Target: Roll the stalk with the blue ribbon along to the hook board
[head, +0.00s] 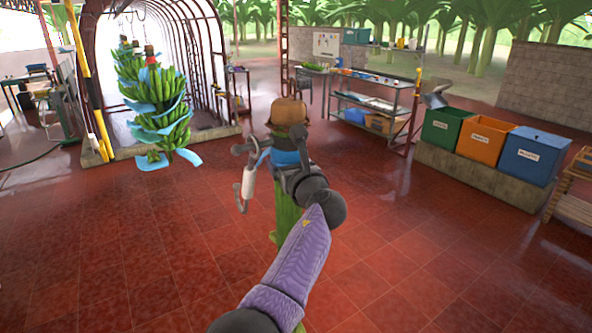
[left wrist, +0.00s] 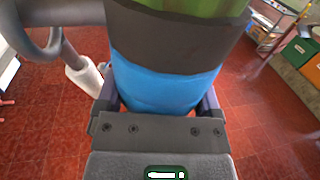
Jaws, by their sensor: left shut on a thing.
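The stalk with the blue ribbon (head: 289,151) stands upright in the middle of the head view, with a brown top and green below. In the left wrist view its blue band (left wrist: 165,85) lies under a dark band and a green part. My left gripper (head: 288,172) is shut on the stalk at the blue band; its fingers show on both sides in the left wrist view (left wrist: 158,104). A grey hook with a white grip (head: 248,186) hangs just left of the stalk. A pale board (head: 326,44) is at the back wall; I cannot tell whether it is the hook board. My right gripper is not in view.
Green bunches with blue sheets (head: 155,100) hang at left by an arched tunnel (head: 190,45) and a yellow-black post (head: 88,85). A metal shelf table (head: 375,82) is at back. Green (head: 446,128), orange (head: 485,139) and blue bins (head: 533,154) stand right. Red floor between is clear.

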